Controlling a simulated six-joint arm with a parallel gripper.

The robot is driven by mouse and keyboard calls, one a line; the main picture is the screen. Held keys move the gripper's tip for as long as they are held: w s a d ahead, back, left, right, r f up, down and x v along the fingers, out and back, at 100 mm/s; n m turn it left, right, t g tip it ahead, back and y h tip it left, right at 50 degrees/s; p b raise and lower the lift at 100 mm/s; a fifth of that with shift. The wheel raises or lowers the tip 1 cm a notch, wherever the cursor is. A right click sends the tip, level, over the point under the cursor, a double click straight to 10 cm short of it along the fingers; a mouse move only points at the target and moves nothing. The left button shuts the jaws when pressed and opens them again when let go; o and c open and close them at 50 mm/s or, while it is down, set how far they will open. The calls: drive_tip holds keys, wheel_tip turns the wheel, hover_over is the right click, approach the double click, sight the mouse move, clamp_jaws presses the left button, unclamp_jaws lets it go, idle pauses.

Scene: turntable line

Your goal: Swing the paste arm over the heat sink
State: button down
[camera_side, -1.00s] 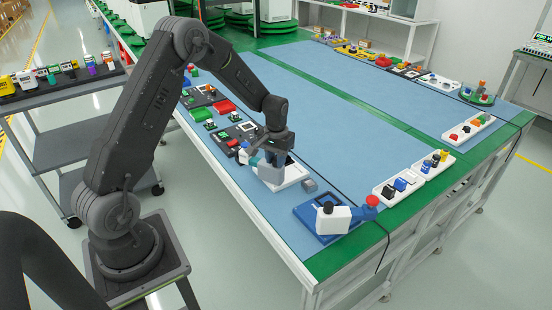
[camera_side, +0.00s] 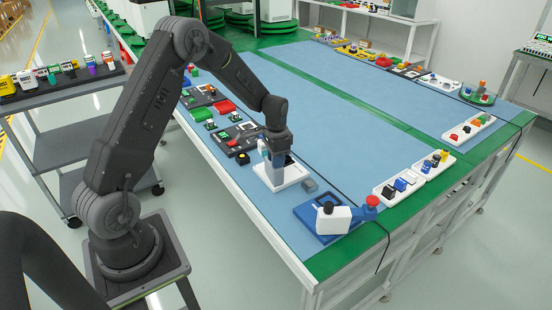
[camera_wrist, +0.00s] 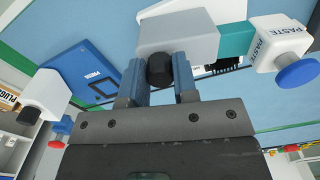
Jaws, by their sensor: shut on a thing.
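The paste arm shows in the wrist view as a grey block (camera_wrist: 180,35) joined by a teal piece (camera_wrist: 237,40) to a white block marked PASTE (camera_wrist: 280,45) with a blue knob. My gripper (camera_wrist: 160,78) is shut on the arm's black knob (camera_wrist: 159,68). A black finned part, which looks like the heat sink (camera_wrist: 228,64), shows partly under the teal piece; the rest is hidden. In the side view my gripper (camera_side: 277,158) is over the white tray (camera_side: 296,176), with the white and teal paste end (camera_side: 263,148) at its left.
A small grey block (camera_side: 310,186) lies right of the tray. A blue fixture (camera_side: 312,216) with a white box and red knob stands near the front corner. White trays (camera_side: 388,193) of parts line the right edge. The blue mat's middle is clear.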

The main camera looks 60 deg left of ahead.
drive_tip(key=m, duration=0.7)
drive_tip(key=shift+w, duration=0.1)
idle(0.6)
drive_tip(key=c, duration=0.9)
unclamp_jaws()
wheel_tip(320, 180, up, 14)
drive_tip(key=shift+f, duration=0.1)
